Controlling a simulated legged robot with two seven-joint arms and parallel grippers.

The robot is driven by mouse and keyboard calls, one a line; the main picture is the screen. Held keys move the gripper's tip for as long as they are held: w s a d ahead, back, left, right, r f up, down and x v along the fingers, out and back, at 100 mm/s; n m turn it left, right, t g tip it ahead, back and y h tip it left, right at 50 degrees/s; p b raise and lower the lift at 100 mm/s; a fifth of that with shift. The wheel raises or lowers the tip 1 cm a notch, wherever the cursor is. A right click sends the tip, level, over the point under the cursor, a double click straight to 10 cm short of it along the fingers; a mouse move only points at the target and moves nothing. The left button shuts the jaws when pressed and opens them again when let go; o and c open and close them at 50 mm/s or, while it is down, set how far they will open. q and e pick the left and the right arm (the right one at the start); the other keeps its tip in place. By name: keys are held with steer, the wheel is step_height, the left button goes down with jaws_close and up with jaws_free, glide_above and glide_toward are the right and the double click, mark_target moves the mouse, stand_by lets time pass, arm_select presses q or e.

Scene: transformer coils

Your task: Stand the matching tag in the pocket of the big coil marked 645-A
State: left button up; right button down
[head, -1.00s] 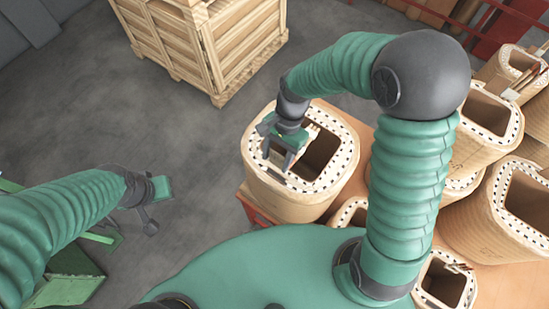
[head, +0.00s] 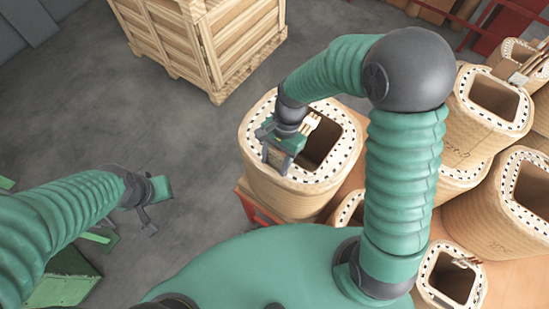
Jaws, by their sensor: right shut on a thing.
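A big tan coil (head: 262,188) with a dotted white top rim and a dark, square-cornered opening stands at the table's left corner. I cannot read a 645-A mark on it. My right gripper (head: 277,163) is over the near left part of this coil's rim, pointing down. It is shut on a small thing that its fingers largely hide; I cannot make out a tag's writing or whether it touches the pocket. Pale leads (head: 312,122) stick up beside the gripper. My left gripper (head: 153,208) hangs over the floor, away from the coils; its jaw gap is unclear.
More coils crowd the orange table on the right, such as a tall one (head: 485,125), a large one (head: 490,225) and a small one (head: 450,285). My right arm passes between them and the big coil. A wooden crate (head: 215,50) stands behind; the grey floor at left is open.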

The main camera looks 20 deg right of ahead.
arm_select(q)
steer(key=shift+s+a, duration=0.1)
steer(key=shift+s, duration=0.05)
arm_select(e)
steer(key=c, duration=0.9)
jaws_free()
steer(key=shift+a, duration=0.1)
steer(key=shift+o, duration=1.1)
steer(key=shift+w+a+f, duration=0.1)
steer(key=shift+o, duration=0.5)
steer(key=shift+w+a, duration=0.1)
steer(key=shift+w, duration=0.05)
arm_select(q)
steer(key=shift+w+a+f, duration=0.1)
steer(key=shift+w+a, duration=0.15)
steer(key=shift+w, duration=0.05)
steer(key=shift+s+d, duration=0.2)
arm_select(e)
steer(key=shift+s+d, duration=0.2)
steer(key=shift+s, duration=0.05)
